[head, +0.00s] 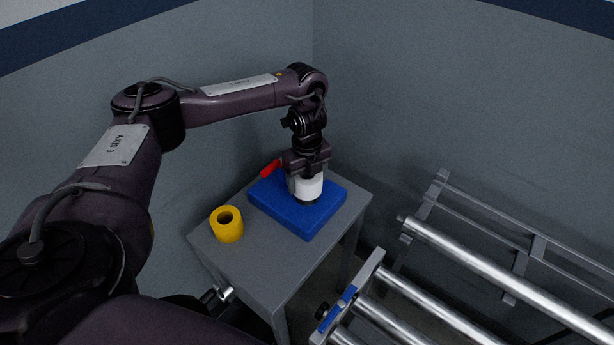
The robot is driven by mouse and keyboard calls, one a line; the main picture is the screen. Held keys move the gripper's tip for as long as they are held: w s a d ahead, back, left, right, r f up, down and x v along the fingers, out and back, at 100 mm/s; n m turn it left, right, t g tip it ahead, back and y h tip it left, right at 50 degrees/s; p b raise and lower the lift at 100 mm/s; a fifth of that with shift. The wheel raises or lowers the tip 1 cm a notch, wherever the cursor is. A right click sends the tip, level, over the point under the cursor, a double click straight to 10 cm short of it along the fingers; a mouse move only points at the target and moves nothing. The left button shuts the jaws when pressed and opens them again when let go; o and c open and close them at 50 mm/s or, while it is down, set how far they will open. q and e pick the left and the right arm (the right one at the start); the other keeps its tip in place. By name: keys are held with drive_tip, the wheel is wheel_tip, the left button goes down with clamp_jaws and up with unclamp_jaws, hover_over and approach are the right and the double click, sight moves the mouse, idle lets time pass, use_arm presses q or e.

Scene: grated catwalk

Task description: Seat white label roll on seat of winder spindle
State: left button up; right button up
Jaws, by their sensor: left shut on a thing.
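The white label roll (310,188) is upright between the jaws of my left gripper (306,181), which points down and is shut on it. The gripper covers the roll's upper part. The roll is over a blue block (286,212) on the small grey table. A dark round part (308,202) shows just under the roll, at the block's middle; I take it for the spindle's seat. The spindle's post is hidden by roll and gripper. I cannot tell whether the roll touches the seat. My right gripper is not in view.
A yellow roll (227,226) stands at the left of the grey table (264,258). A red part (270,168) shows behind the blue block. Metal rollers on a grey frame (480,262) are at the right. Grey walls rise close behind the table.

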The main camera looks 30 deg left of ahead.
use_arm(q)
drive_tip(key=shift+f+b, duration=0.65)
drive_tip(key=shift+f, duration=0.6)
drive_tip(key=o, duration=1.2)
drive_tip(key=shift+o, duration=0.2)
drive_tip(key=shift+r, duration=0.1)
wheel_tip(320, 180, up, 8)
drive_tip(key=p, duration=0.7)
drive_tip(key=shift+p, duration=0.3)
